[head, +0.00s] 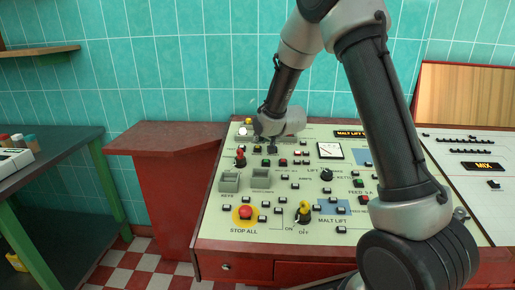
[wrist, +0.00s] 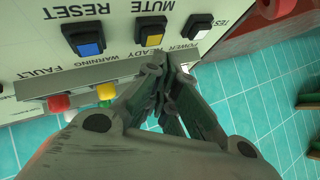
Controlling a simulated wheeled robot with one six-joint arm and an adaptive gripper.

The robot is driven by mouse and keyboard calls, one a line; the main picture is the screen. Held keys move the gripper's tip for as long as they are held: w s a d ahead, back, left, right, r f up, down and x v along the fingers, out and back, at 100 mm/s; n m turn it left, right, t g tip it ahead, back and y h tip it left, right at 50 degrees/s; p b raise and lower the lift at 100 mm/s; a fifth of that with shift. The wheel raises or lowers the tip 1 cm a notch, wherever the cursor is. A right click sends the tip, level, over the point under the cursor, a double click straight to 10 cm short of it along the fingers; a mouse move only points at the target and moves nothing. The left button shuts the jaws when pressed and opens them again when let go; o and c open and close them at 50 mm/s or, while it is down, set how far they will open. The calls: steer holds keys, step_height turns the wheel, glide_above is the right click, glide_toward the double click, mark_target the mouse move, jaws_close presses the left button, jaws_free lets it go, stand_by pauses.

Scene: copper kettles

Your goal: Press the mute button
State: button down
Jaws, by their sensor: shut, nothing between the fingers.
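The mute button is the orange-yellow square button (wrist: 150,33) in a black frame, next to the MUTE label at the top of the wrist view. My gripper (wrist: 168,65) is shut and empty, its fingertips below and slightly right of that button in the picture, by the READY and POWER lettering. Whether the tips touch the panel I cannot tell. In the head view my gripper (head: 271,149) points down at the upper left of the cream control panel (head: 215,222); I cannot pick out the mute button there.
A blue button (wrist: 88,45) by RESET and a white button (wrist: 203,30) by TEST flank the mute button. Lamps, including a red one (wrist: 58,103), stand close to my fingers. The panel also bears a red stop knob (head: 246,212) and a yellow switch (head: 304,210).

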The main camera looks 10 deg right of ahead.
steer(key=shift+f, duration=0.15)
steer(key=shift+w+f, duration=0.1)
steer(key=shift+f, duration=0.15)
steer(key=shift+f, duration=0.35)
stand_by(0.8)
steer(key=shift+r, duration=0.75)
steer(key=shift+s+a+r, duration=0.1)
steer(key=shift+s+r, duration=0.1)
steer(key=shift+r, duration=0.6)
steer(key=shift+s+r, duration=0.15)
steer(key=shift+r, duration=0.7)
steer(key=shift+s+a+r, duration=0.1)
steer(key=shift+s+r, duration=0.1)
steer(key=shift+r, duration=0.6)
